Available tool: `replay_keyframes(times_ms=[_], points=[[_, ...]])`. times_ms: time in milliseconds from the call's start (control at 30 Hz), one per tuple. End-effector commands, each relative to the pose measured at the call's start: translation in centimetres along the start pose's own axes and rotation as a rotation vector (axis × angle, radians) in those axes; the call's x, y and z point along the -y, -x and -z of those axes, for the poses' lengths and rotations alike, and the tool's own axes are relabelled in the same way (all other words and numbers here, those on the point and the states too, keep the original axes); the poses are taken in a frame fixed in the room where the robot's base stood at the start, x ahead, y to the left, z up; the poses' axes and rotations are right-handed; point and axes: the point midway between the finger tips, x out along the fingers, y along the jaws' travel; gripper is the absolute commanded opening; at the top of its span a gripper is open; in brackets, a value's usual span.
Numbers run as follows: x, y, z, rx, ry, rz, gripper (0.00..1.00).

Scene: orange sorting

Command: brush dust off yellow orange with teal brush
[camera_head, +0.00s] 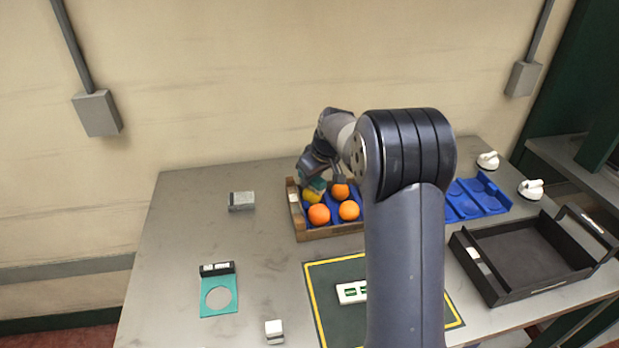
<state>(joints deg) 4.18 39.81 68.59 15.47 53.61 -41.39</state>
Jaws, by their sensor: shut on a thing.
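The yellow orange (311,197) sits at the back left of a wooden crate (331,232) with a blue insert. My gripper (312,177) is above it, pointing down, and is shut on the teal brush (318,185). The brush is small and partly hidden by the gripper; it is right over the yellow orange, and I cannot tell whether its bristles touch the peel. More oranges lie in the crate: one at front left (319,215), one at front right (349,211) and one at the back (341,191). My arm hides the crate's right side.
A blue moulded tray (462,207) and a black tray (493,292) are on the right, with white-topped items (488,161) behind. A teal gauge (204,303), a grey block (242,201) and a small white block (274,331) are left.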

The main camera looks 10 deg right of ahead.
Motion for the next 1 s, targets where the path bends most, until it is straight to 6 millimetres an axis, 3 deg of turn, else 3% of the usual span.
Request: replay_keyframes(times_ms=[367,1000], points=[[0.0,0.4,0.1,0.003,0.000,0.001,0.02],[0.0,5.2,2.1,0.001,0.001,0.000,0.02]])
